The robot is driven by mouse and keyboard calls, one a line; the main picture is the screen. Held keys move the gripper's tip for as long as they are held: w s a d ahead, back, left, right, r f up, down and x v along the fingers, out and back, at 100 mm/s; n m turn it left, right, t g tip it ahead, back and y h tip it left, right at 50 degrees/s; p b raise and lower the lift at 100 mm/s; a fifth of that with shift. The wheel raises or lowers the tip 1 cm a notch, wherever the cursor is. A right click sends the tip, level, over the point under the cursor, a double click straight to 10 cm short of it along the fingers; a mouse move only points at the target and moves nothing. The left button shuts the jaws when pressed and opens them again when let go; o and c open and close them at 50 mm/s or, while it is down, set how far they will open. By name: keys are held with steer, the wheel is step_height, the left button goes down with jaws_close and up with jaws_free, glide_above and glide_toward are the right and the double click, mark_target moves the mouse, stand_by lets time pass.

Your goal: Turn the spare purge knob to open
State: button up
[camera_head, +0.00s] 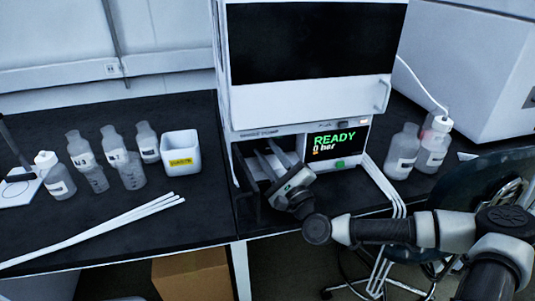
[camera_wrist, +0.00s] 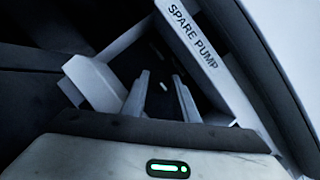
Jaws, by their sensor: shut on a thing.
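The instrument stack (camera_head: 300,130) stands at the middle of the bench, with a dark open bay low on its left. My gripper (camera_head: 270,152) reaches into this bay, and its body hides part of the opening. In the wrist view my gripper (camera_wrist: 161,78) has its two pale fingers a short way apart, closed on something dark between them. That dark thing sits where the spare purge knob would be, but its shape and angle are too dark to tell. A strip labelled SPARE PUMP (camera_wrist: 192,35) runs beside the fingers.
The stack's display (camera_head: 335,145) reads READY and 0 bar. A white box (camera_head: 181,153), several bottles (camera_head: 105,160) and long white rods (camera_head: 95,233) lie to the left. Two bottles (camera_head: 418,152) and white tubing (camera_head: 385,185) are at the right. A dark chair (camera_head: 490,185) stands in front.

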stand_by(0.4)
steer(key=o, duration=0.8)
steer(key=shift+s, duration=0.1)
steer(key=shift+s+d, duration=0.25)
steer(key=shift+d, duration=0.05)
steer(key=r+v, duration=0.1)
steer(key=v, duration=0.3)
steer(key=r+p+v, duration=0.1)
steer(key=v, duration=0.4)
steer(key=r+p+v, duration=0.1)
steer(key=v, duration=0.3)
steer(key=shift+v, duration=0.75)
steer(key=shift+a, duration=0.1)
